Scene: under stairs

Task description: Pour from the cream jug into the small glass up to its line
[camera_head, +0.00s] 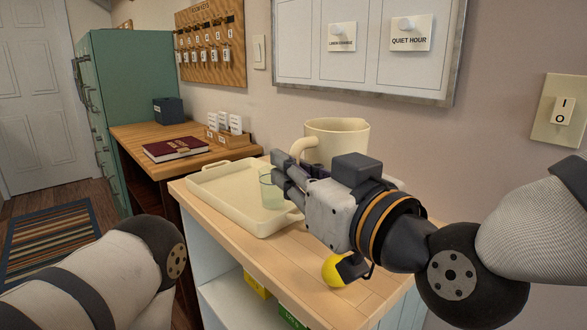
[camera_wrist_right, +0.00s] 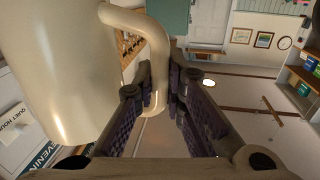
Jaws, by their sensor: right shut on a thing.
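The cream jug (camera_head: 337,130) is held by its handle in my right gripper (camera_head: 285,172), above the counter near the wall. In the head view it looks about upright, its rim facing up and its handle to the left. My gripper hides its lower part. In the right wrist view the jug (camera_wrist_right: 60,70) fills the left side, and its handle (camera_wrist_right: 155,45) runs between the fingers. The small glass (camera_head: 270,190), greenish and see-through, stands at the tray's right side, just left of and below the right fingertips. Its line and contents cannot be made out. My left gripper is out of view.
A cream tray (camera_head: 222,203) lies on the light wooden counter (camera_head: 285,255). A yellow round thing (camera_head: 334,270) is on the counter, partly behind my right gripper's parts. A desk behind holds a dark red book (camera_head: 176,149) and a card holder (camera_head: 229,137). The wall is close behind the jug.

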